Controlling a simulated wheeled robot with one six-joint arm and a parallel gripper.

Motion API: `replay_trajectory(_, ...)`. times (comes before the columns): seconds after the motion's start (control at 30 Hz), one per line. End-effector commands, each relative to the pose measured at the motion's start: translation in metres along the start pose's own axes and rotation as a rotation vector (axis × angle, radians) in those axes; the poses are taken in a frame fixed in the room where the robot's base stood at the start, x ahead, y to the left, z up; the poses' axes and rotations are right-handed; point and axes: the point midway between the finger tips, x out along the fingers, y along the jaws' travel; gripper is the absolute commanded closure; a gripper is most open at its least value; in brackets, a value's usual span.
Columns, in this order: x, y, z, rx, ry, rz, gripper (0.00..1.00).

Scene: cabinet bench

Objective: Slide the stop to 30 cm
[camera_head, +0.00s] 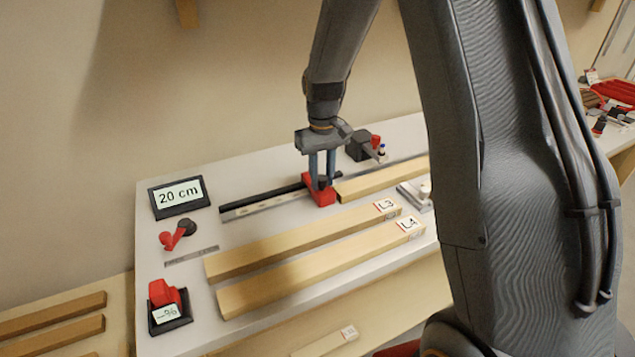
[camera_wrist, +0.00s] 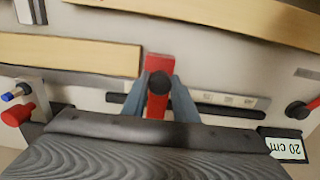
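The red stop (camera_head: 319,192) sits on the dark rail with a pale scale strip (camera_head: 270,203), at the rail's right part in the head view. It also shows in the wrist view (camera_wrist: 157,63), with a round black knob (camera_wrist: 158,82) on top. My gripper (camera_head: 322,178) points down at the stop, one finger on each side of the knob. In the wrist view my gripper (camera_wrist: 159,88) has its fingertips very close to the knob; I cannot tell whether they press on it. The display (camera_head: 179,196) reads 20 cm.
A wooden piece (camera_head: 380,180) lies right of the stop. Two labelled beams, L3 (camera_head: 300,240) and L4 (camera_head: 320,268), lie in front of the rail. A red-handled crank (camera_head: 178,235) and a red device (camera_head: 167,300) stand at left. A dark clamp-like part (camera_head: 362,146) is behind.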

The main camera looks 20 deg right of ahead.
Motion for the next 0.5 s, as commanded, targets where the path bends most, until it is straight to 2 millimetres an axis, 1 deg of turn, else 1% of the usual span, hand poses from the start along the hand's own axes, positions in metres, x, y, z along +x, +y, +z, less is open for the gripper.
replay_trajectory(0.2,0.0,-0.001,0.0,0.0,0.0,0.0,0.86)
replay_trajectory(0.5,0.0,-0.017,0.0,-0.001,0.0,0.0,0.86)
